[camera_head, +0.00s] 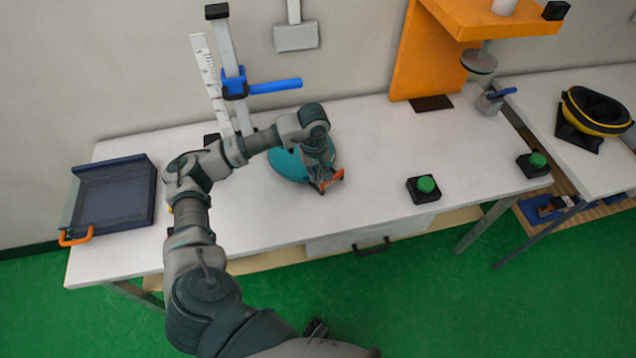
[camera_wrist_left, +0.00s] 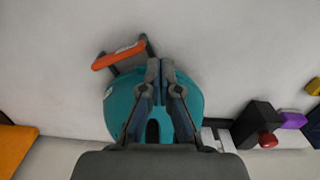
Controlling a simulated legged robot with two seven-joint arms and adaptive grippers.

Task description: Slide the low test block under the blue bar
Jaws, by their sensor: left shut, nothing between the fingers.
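The blue bar (camera_head: 275,87) sticks out to the right from a blue clamp on a grey upright at the back of the white table. A teal rounded object (camera_head: 286,165) with an orange handle lies on the table in front of it, partly hidden by my left arm. In the left wrist view the teal object (camera_wrist_left: 197,103) is behind my fingers, its orange handle (camera_wrist_left: 118,55) at upper left. I cannot tell whether it is the low test block. My left gripper (camera_head: 320,183) is shut and empty, pointing down beside the teal object near the handle. My right gripper is not clearly seen.
A white ruler (camera_head: 208,75) stands left of the upright. A dark blue tray (camera_head: 115,197) is at the table's left. An orange stand (camera_head: 428,55) is at the back right. Green-button boxes (camera_head: 424,190) sit near the front right. The table's middle right is free.

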